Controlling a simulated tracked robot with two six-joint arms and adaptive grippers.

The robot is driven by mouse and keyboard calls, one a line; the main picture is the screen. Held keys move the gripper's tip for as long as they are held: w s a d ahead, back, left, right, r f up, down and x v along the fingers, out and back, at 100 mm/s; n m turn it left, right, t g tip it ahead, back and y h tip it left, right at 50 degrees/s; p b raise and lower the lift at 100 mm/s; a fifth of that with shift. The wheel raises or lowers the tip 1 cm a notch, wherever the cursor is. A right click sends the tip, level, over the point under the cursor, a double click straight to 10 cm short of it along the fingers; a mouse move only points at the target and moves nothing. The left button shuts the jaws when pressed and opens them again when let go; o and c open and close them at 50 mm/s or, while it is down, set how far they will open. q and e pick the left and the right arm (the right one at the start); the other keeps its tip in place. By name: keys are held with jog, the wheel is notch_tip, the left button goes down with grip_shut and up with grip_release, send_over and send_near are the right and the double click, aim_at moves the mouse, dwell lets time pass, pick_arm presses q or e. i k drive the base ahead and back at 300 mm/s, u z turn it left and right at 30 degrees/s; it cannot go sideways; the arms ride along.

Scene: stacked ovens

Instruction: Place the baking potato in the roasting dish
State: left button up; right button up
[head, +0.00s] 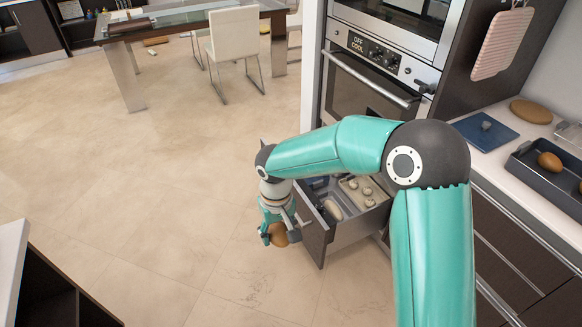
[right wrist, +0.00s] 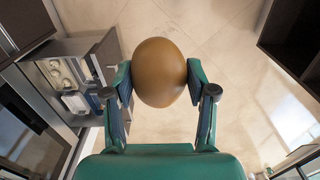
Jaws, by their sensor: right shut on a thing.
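The brown, egg-shaped baking potato (right wrist: 159,72) is between the two fingers of my right gripper (right wrist: 160,82), which is shut on it. In the head view the right gripper (head: 276,228) hangs above the floor left of the open drawer, and the potato (head: 280,238) shows partly behind its fingers. The dark grey roasting dish (head: 541,190) stands on the counter at the right, far from the gripper, and is cut by the picture edge. A brown potato (head: 549,161) lies in it, with part of another at the edge. My left gripper is not in view.
An open drawer (head: 314,236) with a tray of small round things juts out below the oven (head: 365,85). A blue board (head: 485,131) and a round brown board (head: 531,111) lie on the counter.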

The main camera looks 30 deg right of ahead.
aim_at(310, 182)
jog(key=z, duration=0.05)
jog(key=i, duration=1.15)
jog(key=z, duration=0.45)
jog(key=i, duration=1.25)
jog(key=z, duration=0.1)
